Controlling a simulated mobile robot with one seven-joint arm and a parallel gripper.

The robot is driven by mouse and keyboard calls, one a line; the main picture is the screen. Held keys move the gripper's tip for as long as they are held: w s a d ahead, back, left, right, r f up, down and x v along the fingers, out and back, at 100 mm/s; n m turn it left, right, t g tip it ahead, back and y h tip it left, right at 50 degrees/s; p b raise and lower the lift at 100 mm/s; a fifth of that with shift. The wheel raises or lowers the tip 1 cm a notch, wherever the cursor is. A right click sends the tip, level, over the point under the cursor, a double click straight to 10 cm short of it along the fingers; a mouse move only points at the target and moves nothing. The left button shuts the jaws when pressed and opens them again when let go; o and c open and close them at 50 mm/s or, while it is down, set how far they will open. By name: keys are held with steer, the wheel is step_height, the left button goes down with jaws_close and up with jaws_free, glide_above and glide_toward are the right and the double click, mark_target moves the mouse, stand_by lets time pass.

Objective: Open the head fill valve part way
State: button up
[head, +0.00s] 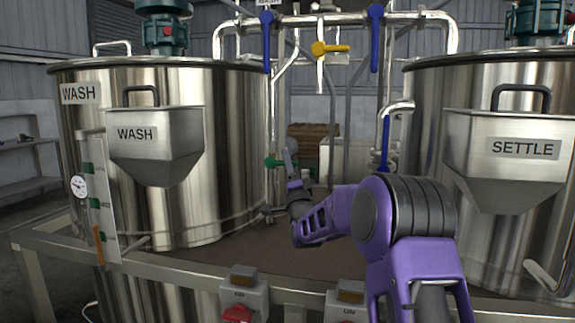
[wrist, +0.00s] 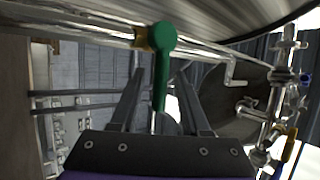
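A green-handled valve (head: 274,162) sits on the thin vertical pipe just right of the WASH tank in the head view. In the wrist view its green lever (wrist: 160,75) runs down the picture from a round green hub beside a brass fitting on the pipe. My gripper (wrist: 160,80) is open, with the lever between its two fingers and a visible gap on each side. In the head view my gripper (head: 287,168) is small, at the valve, partly hidden by my wrist. No label naming the head fill valve is readable.
The WASH tank (head: 226,130) stands left and the SETTLE tank (head: 425,110) right. Blue-handled valves (head: 267,40) and a yellow-handled valve (head: 327,49) sit on the upper pipes. Switch boxes (head: 243,288) line the front rail. The deck between the tanks is mostly clear.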

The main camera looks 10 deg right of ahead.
jaws_close()
stand_by(1.2)
